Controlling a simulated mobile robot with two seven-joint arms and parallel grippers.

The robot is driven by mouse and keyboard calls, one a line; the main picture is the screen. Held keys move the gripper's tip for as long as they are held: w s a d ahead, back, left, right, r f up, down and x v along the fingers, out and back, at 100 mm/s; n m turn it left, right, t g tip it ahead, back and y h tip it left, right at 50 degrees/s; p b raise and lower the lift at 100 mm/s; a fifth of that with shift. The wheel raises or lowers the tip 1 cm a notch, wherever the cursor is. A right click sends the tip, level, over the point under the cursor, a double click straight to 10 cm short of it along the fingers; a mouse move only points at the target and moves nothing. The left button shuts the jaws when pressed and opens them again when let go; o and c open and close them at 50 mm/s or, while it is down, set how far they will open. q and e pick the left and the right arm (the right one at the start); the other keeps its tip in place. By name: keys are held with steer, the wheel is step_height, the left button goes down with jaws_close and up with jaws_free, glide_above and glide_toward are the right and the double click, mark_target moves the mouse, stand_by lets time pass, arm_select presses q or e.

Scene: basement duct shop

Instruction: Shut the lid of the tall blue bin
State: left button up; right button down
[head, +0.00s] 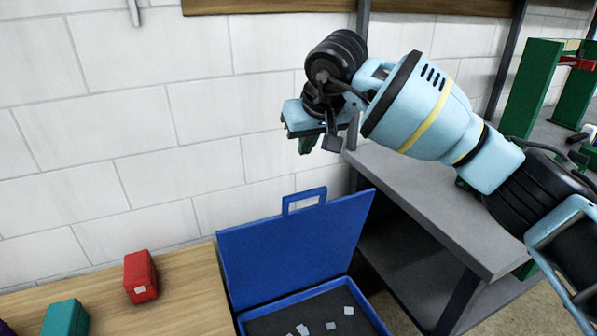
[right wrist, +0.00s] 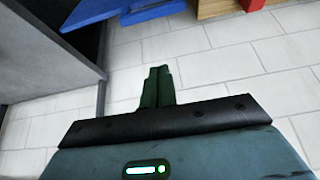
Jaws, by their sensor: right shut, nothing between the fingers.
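The blue bin (head: 372,313) stands at the bottom of the head view, and its lid (head: 295,250) is raised, leaning up near the white wall. A loop handle (head: 304,191) sticks up from the lid's top edge. Several small pale pieces lie on the dark inside of the bin. My right gripper (head: 306,145) is above the lid handle in the picture, apart from it. Its green fingers are together and empty in the right wrist view (right wrist: 158,87). Part of the blue lid (right wrist: 88,12) shows at that view's top. The bin's lower part is cut off. My left gripper is not in view.
A wooden table (head: 195,300) at the left bears a red block (head: 140,277) and a teal block (head: 65,318). A grey workbench (head: 430,205) stands right of the bin, with a green frame (head: 530,90) on it. The white block wall (head: 150,110) is behind.

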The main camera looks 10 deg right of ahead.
mark_target(303, 192)
steer(key=f, duration=0.3)
steer(key=f+p, duration=0.1)
steer(key=f, duration=0.2)
steer(key=w+f, duration=0.1)
steer(key=f, duration=0.2)
steer(key=shift+a+p, duration=0.25)
steer(key=shift+p, duration=0.15)
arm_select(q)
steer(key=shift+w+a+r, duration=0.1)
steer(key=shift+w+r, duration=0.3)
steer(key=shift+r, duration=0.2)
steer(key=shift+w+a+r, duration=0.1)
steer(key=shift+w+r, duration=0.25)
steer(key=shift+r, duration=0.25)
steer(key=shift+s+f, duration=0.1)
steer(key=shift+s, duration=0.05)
arm_select(e)
steer(key=shift+s+f, duration=0.1)
steer(key=shift+f, duration=0.05)
